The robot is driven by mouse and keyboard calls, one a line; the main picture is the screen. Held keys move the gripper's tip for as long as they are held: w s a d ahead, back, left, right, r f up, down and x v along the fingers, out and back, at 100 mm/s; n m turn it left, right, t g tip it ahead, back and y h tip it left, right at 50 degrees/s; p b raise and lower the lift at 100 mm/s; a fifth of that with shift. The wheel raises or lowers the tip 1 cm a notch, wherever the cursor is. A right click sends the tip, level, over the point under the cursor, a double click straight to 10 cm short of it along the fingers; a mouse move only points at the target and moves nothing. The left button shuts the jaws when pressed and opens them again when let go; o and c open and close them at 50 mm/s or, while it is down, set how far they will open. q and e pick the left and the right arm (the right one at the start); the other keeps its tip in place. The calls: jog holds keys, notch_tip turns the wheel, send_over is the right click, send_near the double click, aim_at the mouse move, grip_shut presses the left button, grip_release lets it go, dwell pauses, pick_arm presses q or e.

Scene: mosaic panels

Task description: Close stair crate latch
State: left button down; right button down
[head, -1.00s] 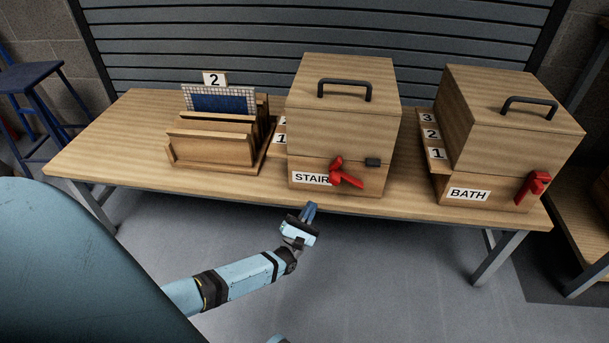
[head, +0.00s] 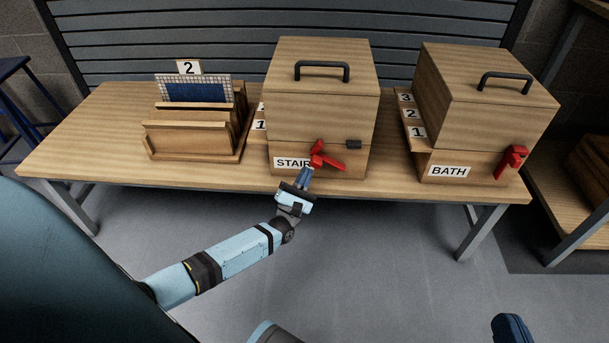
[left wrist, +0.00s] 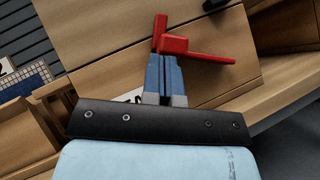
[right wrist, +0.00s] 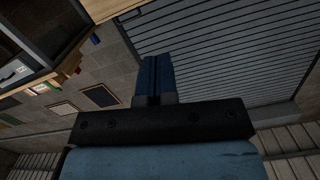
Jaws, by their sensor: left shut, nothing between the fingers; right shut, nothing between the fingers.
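The STAIR crate (head: 300,115) is a wooden box with a lid and a black top handle, on the bench. Its red latch (head: 327,162) is on the front, one short arm pointing up and a longer arm slanting right and slightly down. A dark catch block (head: 353,144) sits above the longer arm, apart from it. My left gripper (head: 306,174) is shut and empty, its tips at the latch's left side. In the left wrist view the fingertips (left wrist: 166,60) are just below the red latch (left wrist: 185,45); contact is unclear. My right gripper (right wrist: 153,62) is shut and empty, away from the crate.
The BATH crate (head: 480,110) with its own red latch (head: 511,162) stands to the right. A wooden rack (head: 190,140) holding a blue mosaic panel (head: 195,90) stands to the left. Numbered slots sit beside both crates. The bench front (head: 220,178) is clear.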

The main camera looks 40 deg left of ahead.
pick_arm(q)
jog(key=shift+r+m+h+p, duration=0.35)
jog(key=shift+m+h+p, duration=0.05)
jog(key=shift+m, duration=0.2)
pick_arm(e)
jog(key=shift+s+a+r, duration=0.1)
jog(key=shift+s+r, duration=0.1)
jog(key=shift+r, duration=0.05)
